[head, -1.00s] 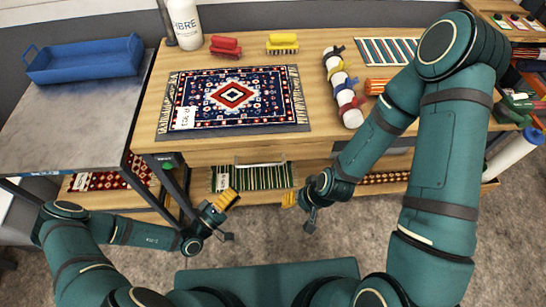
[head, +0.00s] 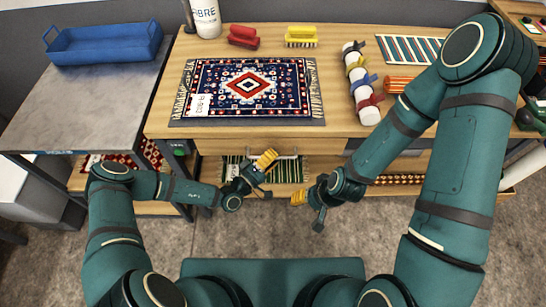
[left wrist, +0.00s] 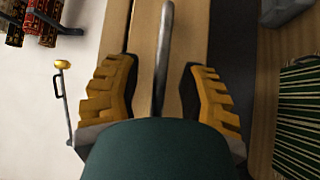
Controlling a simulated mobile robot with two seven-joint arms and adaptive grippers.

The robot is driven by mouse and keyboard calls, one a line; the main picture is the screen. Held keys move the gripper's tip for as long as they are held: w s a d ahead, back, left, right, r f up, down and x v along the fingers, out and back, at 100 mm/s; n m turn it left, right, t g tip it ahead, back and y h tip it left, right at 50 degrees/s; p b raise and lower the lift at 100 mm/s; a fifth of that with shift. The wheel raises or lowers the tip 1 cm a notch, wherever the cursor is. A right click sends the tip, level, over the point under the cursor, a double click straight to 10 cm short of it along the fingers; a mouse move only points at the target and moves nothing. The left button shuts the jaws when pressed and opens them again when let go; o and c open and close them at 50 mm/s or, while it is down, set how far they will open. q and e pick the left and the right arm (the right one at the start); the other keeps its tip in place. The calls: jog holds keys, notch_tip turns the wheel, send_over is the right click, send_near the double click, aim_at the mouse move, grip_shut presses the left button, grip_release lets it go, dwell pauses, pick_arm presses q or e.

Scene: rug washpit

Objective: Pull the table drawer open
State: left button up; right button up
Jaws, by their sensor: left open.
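The wooden table (head: 350,135) has a drawer front (head: 228,146) under its top, and the drawer looks shut. A slim grey bar handle (head: 288,157) runs along the drawer front; its left part is hidden by my left gripper. My left gripper (head: 268,160) is open at the handle. In the left wrist view, the handle (left wrist: 164,50) lies between its two yellow ribbed fingers (left wrist: 158,95), with gaps on both sides. The drawer front (left wrist: 192,40) is behind it. My right gripper (head: 300,198) hangs to the right, away from the handle; its jaw opening is unclear.
On the tabletop lie a patterned rug (head: 248,88), a red brush (head: 243,36), a yellow brush (head: 300,36) and a strapped white roll (head: 360,80). A green striped rug (head: 285,172) lies on the shelf below. A grey table (head: 85,105) holds a blue tray (head: 105,42).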

pick_arm(q)
grip_shut()
jog(key=shift+s, duration=0.1)
pick_arm(e)
jog(key=shift+d+r, duration=0.1)
dwell(0.3)
